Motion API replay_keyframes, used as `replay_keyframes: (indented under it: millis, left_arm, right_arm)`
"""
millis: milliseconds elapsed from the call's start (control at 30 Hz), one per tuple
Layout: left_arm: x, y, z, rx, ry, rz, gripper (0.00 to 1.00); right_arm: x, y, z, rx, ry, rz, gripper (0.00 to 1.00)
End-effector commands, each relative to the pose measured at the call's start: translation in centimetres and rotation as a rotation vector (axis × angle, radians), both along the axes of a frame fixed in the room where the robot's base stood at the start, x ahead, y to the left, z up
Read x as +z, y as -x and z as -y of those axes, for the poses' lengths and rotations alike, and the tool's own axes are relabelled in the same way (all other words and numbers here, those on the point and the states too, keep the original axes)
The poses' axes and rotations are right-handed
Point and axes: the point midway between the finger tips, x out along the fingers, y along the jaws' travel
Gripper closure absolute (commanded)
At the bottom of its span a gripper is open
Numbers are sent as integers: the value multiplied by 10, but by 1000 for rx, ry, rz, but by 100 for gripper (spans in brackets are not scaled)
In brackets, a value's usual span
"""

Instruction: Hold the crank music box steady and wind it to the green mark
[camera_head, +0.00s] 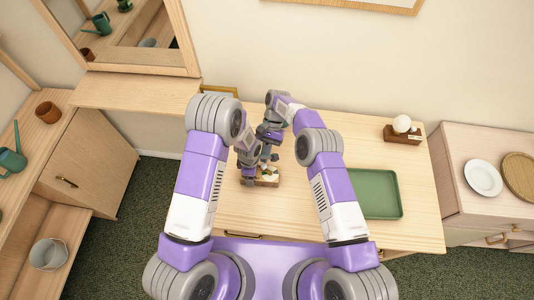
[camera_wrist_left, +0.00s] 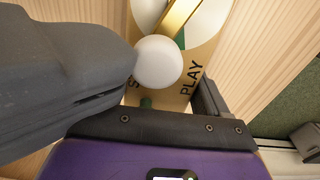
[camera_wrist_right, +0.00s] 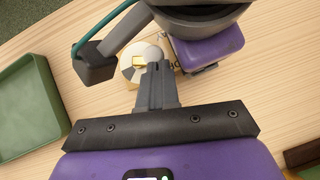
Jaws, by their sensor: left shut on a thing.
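The crank music box (camera_head: 267,182) stands on the wooden tabletop, with a white round dial, a brass crank arm (camera_wrist_left: 178,15) and a white knob (camera_wrist_left: 158,62). In the left wrist view the plate reads "PLAY" beside a green patch (camera_wrist_left: 180,40); other lettering is partly covered. My left gripper (camera_head: 250,172) is shut on the box body. My right gripper (camera_head: 267,150) points down above the box. In the right wrist view its fingers (camera_wrist_right: 155,70) are together, with their tips at the white knob (camera_wrist_right: 152,53). Whether they touch the knob is unclear.
A green tray (camera_head: 376,194) lies on the table to the right. A wooden block with a white ball (camera_head: 402,125) stands at the back right. A side cabinet holds a white plate (camera_head: 483,178) and a woven mat (camera_head: 520,169). Tabletop between box and tray is clear.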

Motion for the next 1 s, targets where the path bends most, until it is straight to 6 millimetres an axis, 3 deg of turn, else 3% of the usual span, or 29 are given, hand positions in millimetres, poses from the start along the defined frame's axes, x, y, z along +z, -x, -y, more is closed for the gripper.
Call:
replay_keyframes:
  millis: [1000]
  left_arm:
    - [1, -2, 1, 1, 2, 6, 68]
  right_arm:
    - [-1, 6, 1, 74, 2, -4, 100]
